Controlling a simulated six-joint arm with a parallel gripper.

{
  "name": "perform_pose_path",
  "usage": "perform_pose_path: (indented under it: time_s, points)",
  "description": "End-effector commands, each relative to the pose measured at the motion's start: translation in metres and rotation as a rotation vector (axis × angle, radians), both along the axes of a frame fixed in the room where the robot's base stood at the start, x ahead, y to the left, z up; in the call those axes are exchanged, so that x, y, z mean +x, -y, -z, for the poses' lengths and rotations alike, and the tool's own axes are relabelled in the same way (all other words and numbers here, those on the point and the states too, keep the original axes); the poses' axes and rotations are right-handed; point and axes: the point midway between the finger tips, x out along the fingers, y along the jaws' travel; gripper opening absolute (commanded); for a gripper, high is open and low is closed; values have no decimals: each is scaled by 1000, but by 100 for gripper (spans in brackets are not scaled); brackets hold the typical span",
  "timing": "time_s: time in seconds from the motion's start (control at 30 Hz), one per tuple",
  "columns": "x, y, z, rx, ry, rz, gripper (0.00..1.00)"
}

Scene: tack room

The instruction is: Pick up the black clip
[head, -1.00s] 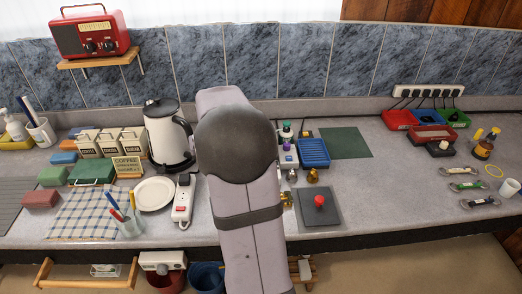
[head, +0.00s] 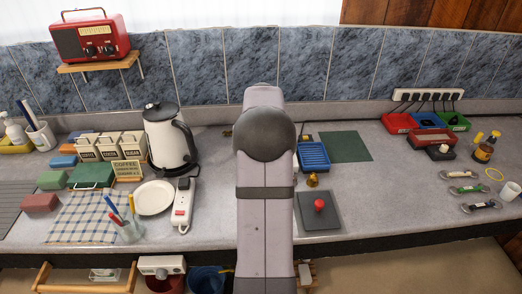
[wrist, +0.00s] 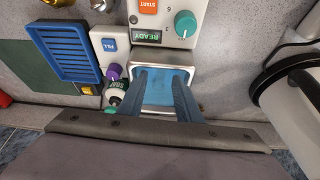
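Three small clip-like pieces lie in a loose row on the counter at the far right of the head view. The nearest, a dark one (head: 481,207), looks most like the black clip, but its colour is hard to tell at this size. A green one (head: 467,189) and a paler one (head: 459,174) lie behind it. No clip shows in the wrist view. My gripper (wrist: 164,82) is open and empty there, its two fingers apart over a blue-lined tray (wrist: 165,98) of a small machine. In the head view my arm hides the gripper, far left of the clips.
The machine (wrist: 168,12) has a READY display and a teal knob. A blue ribbed tray (head: 314,156), a red-knobbed plate (head: 319,211) and a green mat (head: 346,146) stand right of my arm. A kettle (head: 168,140) stands left.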

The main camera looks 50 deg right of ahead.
Motion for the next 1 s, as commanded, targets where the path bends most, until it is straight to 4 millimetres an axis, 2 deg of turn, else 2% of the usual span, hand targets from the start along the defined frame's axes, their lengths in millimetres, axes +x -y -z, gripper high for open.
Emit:
perform_pose_path:
  time_s: [0.17,0.57,0.87,0.9,1.0]
  points:
    - [2,1,5,1,-2,-1,31]
    - [15,11,43,1,0,-1,31]
    - [16,13,48,-1,2,-1,31]
    - [16,13,48,-1,2,-1,29]
    - [16,12,48,-1,2,-1,5]
